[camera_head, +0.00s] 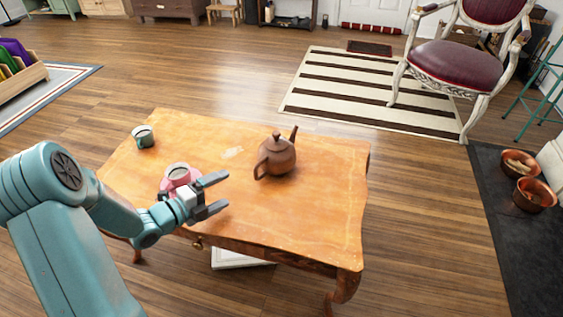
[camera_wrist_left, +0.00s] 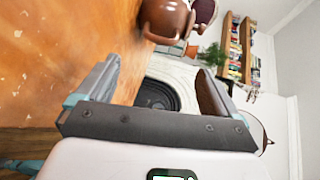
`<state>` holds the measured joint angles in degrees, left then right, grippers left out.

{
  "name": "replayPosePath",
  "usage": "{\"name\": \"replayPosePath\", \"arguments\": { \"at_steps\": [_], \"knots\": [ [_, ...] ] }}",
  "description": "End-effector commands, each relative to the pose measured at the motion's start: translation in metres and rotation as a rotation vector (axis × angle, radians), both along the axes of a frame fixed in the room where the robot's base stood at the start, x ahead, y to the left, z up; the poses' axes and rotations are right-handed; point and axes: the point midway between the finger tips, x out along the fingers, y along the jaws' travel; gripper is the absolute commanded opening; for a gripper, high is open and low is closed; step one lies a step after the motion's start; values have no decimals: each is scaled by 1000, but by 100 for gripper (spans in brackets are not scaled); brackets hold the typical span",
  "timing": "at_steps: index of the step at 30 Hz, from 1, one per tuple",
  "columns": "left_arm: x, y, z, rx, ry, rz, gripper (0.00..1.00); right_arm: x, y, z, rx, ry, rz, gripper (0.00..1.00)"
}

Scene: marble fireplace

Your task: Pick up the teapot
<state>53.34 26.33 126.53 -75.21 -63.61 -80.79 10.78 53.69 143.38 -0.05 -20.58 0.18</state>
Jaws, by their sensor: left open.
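A brown teapot (camera_head: 276,157) stands upright on the wooden table (camera_head: 320,215), right of the table's middle. Its handle faces the front left and its spout points to the back right. My left gripper (camera_head: 222,194) is open and empty, to the left of and nearer than the teapot, apart from it. In the left wrist view the teapot (camera_wrist_left: 166,20) shows at the top edge, partly cut off, beyond the open fingers (camera_wrist_left: 160,90). My right gripper is not in view.
A pink cup (camera_head: 178,176) stands close behind my left gripper, partly hidden by it. A chair (camera_head: 468,65) stands beyond at the right. The table's right side is clear.

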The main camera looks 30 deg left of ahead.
Motion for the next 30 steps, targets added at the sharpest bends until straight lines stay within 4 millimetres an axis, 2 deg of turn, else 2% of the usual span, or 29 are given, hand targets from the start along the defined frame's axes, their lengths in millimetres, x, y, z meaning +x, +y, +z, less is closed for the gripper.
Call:
{"name": "replayPosePath", "arguments": {
  "at_steps": [9, 12, 18, 27, 30],
  "knots": [
    [64, -20, -17, -2, -1, -6, 94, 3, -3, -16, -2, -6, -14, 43],
    [79, -24, -20, -3, 1, -3, 94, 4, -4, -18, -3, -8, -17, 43],
    [95, -30, -22, -5, 1, -3, 94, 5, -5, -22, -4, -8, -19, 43],
    [138, -45, -29, -4, 2, -3, 94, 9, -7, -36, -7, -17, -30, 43],
    [142, -46, -29, -5, 2, -1, 94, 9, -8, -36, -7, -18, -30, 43]
  ]
}}
